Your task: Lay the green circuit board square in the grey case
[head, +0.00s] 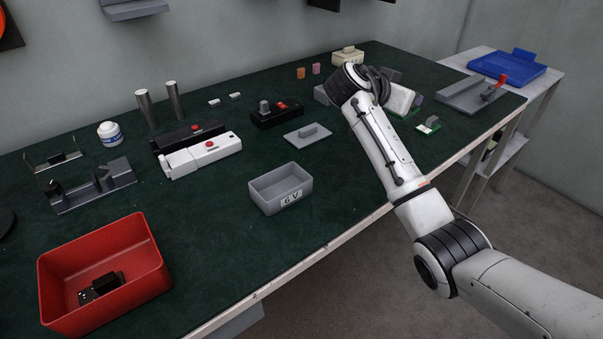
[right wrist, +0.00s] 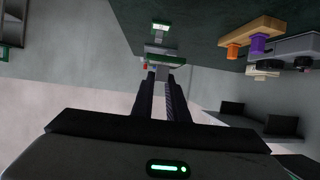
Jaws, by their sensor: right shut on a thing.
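The grey case (head: 266,196), an open box marked "6 V", stands near the table's front edge. My right gripper is at the far right of the table, mostly hidden behind my arm in the head view. In the right wrist view its fingers (right wrist: 166,90) are shut on a pale piece with green on it (right wrist: 165,61), seemingly the green circuit board; the head view shows it as a whitish block with a green edge (head: 401,99). My left gripper is not in view.
A grey lid-like plate (head: 308,134) lies behind the case. A white unit (head: 205,156) and a black unit (head: 277,113) stand nearby. A red bin (head: 104,263) is at front left. A grey tray (head: 468,98) is at far right. Table around the case's right is clear.

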